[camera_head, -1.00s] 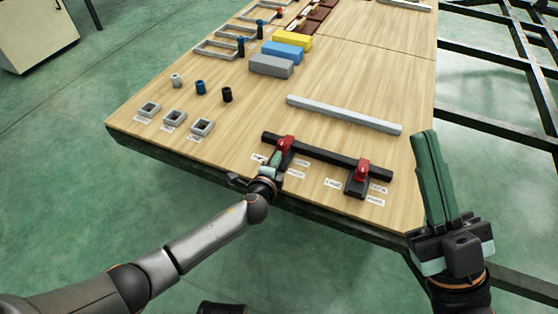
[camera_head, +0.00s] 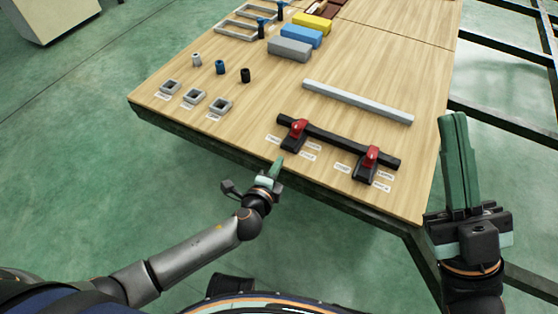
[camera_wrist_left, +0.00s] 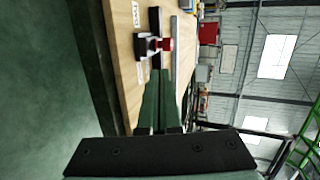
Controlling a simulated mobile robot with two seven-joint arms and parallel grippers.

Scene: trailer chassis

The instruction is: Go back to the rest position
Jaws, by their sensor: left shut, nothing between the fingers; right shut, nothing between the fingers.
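My left gripper (camera_head: 276,168) is shut and empty, just off the front edge of the wooden table (camera_head: 190,125), near the left red clamp. Its green fingers (camera_wrist_left: 160,105) also show together in the left wrist view. My right gripper (camera_head: 455,118) is shut and empty, with its green fingers pointing up, to the right of the table's right edge. A black bar (camera_head: 335,140) lies across two clamps with red handles, the left clamp (camera_head: 298,130) and the right clamp (camera_head: 369,160). The left gripper is apart from the clamps.
A light grey bar (camera_head: 358,101) lies behind the black bar. Grey (camera_head: 289,48), blue (camera_head: 302,36) and yellow (camera_head: 312,23) blocks stand further back. Small square holders (camera_head: 194,97) and cylinders (camera_head: 220,67) are at the left. A dark metal frame (camera_head: 508,118) is at the right. The green floor in front is clear.

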